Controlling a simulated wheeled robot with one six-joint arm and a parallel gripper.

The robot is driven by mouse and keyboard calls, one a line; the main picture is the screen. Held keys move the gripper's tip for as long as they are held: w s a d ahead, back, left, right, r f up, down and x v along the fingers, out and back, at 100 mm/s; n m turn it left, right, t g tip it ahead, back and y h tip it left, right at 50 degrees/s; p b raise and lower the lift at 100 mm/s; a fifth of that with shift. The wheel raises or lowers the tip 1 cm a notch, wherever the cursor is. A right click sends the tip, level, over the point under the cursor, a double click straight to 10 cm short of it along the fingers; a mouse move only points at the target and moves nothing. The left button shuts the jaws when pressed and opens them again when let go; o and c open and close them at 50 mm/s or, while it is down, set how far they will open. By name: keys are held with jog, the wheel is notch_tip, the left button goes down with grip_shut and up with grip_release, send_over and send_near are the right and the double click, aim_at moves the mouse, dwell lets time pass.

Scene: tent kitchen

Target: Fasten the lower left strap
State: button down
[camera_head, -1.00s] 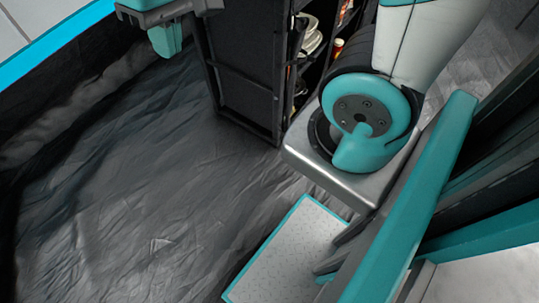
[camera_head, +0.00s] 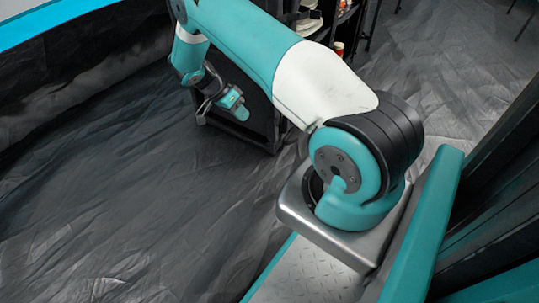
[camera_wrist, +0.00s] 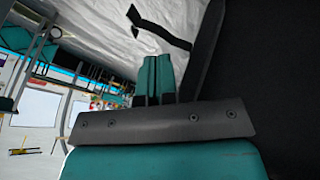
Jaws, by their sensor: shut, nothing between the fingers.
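My gripper (camera_wrist: 155,78) is shut and empty in the wrist view, its teal fingertips side by side. A dark strap (camera_wrist: 158,30) lies loose and slanting across pale wrinkled fabric (camera_wrist: 100,25) beyond the fingertips. The fingertips look apart from it. I cannot tell whether this is the lower left strap, and no buckle or fastening point is clear. In the head view my arm reaches left and folds down, its end in front of a black shelf unit; no strap can be made out there.
The black shelf unit (camera_head: 258,128) stands behind my arm, with small items on its shelves. A dark surface fills the right of the wrist view. The wrinkled dark floor (camera_head: 130,220) is clear at left. Teal-framed furniture (camera_wrist: 40,40) shows at the wrist view's left.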

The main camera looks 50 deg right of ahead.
aim_at(283, 140)
jog(key=s+d+f+b, duration=0.3)
jog(key=s+f+b, duration=0.3)
jog(key=s+f, duration=0.3)
jog(key=shift+s+d+b, duration=0.2)
jog(key=shift+d+b, duration=0.05)
jog(key=shift+b, duration=0.15)
